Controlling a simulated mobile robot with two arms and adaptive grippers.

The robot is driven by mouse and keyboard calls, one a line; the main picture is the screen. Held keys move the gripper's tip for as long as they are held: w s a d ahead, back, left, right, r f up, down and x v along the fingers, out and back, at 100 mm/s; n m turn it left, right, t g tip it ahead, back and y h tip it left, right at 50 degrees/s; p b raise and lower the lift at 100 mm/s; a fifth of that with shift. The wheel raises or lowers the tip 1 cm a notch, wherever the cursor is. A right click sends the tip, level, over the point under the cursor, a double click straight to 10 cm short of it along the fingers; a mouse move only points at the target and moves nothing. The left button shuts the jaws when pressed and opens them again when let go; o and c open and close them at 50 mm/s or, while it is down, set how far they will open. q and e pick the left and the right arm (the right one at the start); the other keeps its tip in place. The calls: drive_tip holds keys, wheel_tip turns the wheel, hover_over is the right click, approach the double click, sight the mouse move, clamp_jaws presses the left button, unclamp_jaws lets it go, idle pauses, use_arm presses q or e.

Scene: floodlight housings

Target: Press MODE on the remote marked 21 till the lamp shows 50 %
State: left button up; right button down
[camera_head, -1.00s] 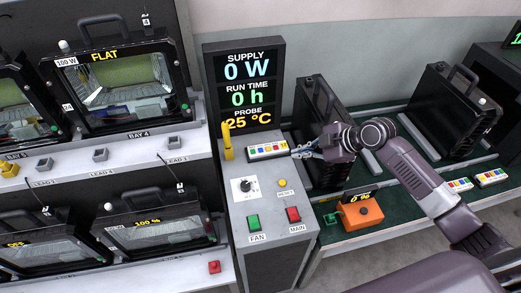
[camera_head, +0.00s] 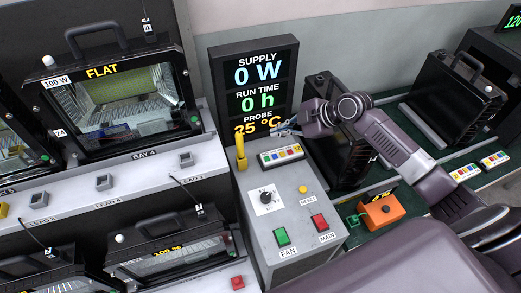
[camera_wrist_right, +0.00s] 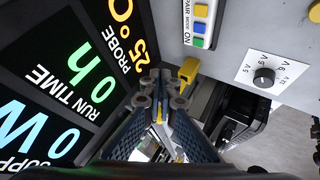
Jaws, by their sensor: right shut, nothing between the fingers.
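A white remote (camera_head: 281,157) with coloured buttons lies on top of the grey console. It also shows in the right wrist view (camera_wrist_right: 201,20), with PAIR, MODE and ON printed beside its buttons. I cannot read a 21 on it. My right gripper (camera_head: 280,132) is shut and empty, above and behind the remote, in front of the supply display. In the right wrist view its closed tips (camera_wrist_right: 160,78) are apart from the remote. A lamp (camera_head: 120,108) in bay 4 reads FLAT; a lower lamp (camera_head: 165,252) appears to read 100 %. My left gripper is out of view.
The supply display (camera_head: 262,85) reads 0 W, 0 h and 25 °C. A yellow post (camera_head: 241,153) stands left of the remote. The console carries a dial (camera_head: 267,197), RESET, FAN and MAIN buttons. Two more remotes (camera_head: 465,172) (camera_head: 494,161) lie on the right bench.

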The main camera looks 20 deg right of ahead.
sight(277, 157)
wheel_tip(277, 157, down, 8)
drive_tip(key=b, duration=0.6)
drive_tip(key=shift+f+b, duration=0.3)
drive_tip(key=shift+f, duration=0.1)
use_arm(q)
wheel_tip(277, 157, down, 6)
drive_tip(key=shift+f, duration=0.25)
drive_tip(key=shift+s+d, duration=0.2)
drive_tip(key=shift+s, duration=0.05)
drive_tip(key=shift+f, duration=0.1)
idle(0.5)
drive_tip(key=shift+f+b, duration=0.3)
drive_tip(key=shift+b, duration=0.05)
use_arm(e)
drive_tip(key=shift+f, duration=0.35)
